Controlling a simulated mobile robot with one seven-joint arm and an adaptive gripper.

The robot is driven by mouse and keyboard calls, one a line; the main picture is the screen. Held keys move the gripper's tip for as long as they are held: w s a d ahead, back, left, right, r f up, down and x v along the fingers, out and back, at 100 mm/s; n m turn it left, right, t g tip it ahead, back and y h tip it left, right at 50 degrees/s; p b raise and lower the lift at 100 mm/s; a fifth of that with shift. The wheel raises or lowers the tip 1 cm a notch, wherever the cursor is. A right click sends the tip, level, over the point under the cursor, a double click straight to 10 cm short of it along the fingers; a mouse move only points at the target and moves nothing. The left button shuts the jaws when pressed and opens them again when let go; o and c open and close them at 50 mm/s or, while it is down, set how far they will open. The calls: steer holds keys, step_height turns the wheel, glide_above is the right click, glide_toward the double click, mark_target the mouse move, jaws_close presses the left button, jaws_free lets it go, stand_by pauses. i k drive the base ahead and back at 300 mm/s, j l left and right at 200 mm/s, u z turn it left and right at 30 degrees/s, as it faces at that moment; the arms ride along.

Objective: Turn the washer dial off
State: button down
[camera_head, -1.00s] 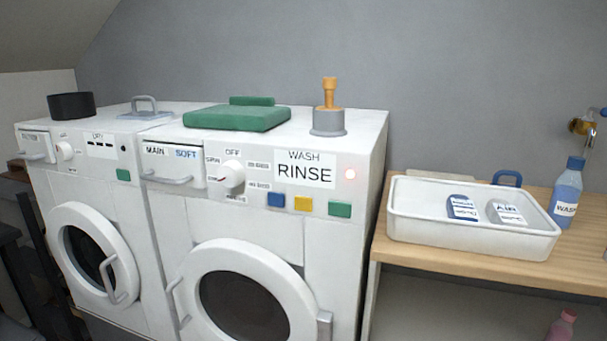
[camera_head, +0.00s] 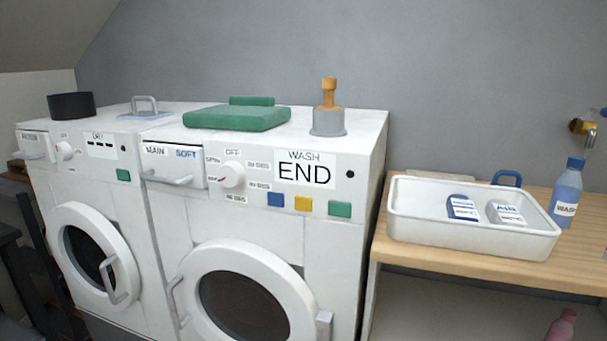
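The washer (camera_head: 335,250) is the nearer white machine, with a round door (camera_head: 245,300) that is shut. Its white washer dial (camera_head: 232,175) sits on the front panel under the label OFF (camera_head: 232,152), with other labels around it. A small red mark shows on the dial's lower left side, so it does not appear turned up to OFF. The display (camera_head: 305,170) reads WASH END, and the round lamp (camera_head: 350,174) beside it is dark. My gripper is not in view.
A dryer (camera_head: 75,190) with its own dial (camera_head: 65,151) stands left of the washer. A green folded item (camera_head: 238,118) and an orange-handled stamp-like object (camera_head: 328,115) sit on top. A white tray (camera_head: 470,238) and blue bottle (camera_head: 566,195) stand on the wooden table at right.

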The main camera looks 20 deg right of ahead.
mark_target(231, 173)
steer(key=z, duration=1.8)
steer(key=i+j+z, duration=0.1)
steer(key=z, duration=0.3)
steer(key=i+j+z, duration=0.25)
steer(key=z, duration=0.15)
steer(key=i+j, duration=0.35)
steer(key=j, duration=0.15)
steer(key=i+j, duration=0.55)
steer(key=i+z, duration=0.05)
